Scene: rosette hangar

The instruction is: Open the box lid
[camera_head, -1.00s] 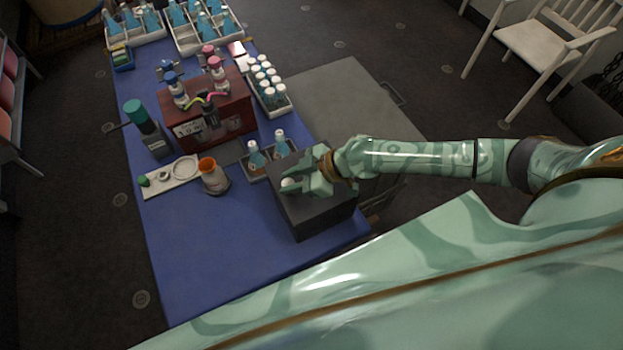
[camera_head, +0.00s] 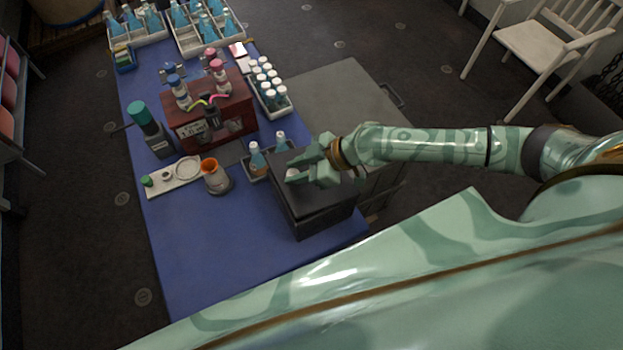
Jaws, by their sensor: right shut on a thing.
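The dark grey box (camera_head: 318,217) stands at the right edge of the blue table. Its lid (camera_head: 328,194) is on top and a thin seam shows below its front edge; it looks slightly raised, though the gap is too small to be sure. A small white knob (camera_head: 292,175) sits near the lid's left side. My right gripper (camera_head: 303,175) reaches in from the right over the lid and is shut on the knob, with its fingers partly hiding it. My left gripper is not in view.
Close behind the box is a small tray with blue bottles (camera_head: 257,160). To its left stand an orange-topped beaker (camera_head: 214,178) and a white tray (camera_head: 178,180). A reddish-brown case (camera_head: 232,121) is farther back. The blue table front (camera_head: 225,250) is clear.

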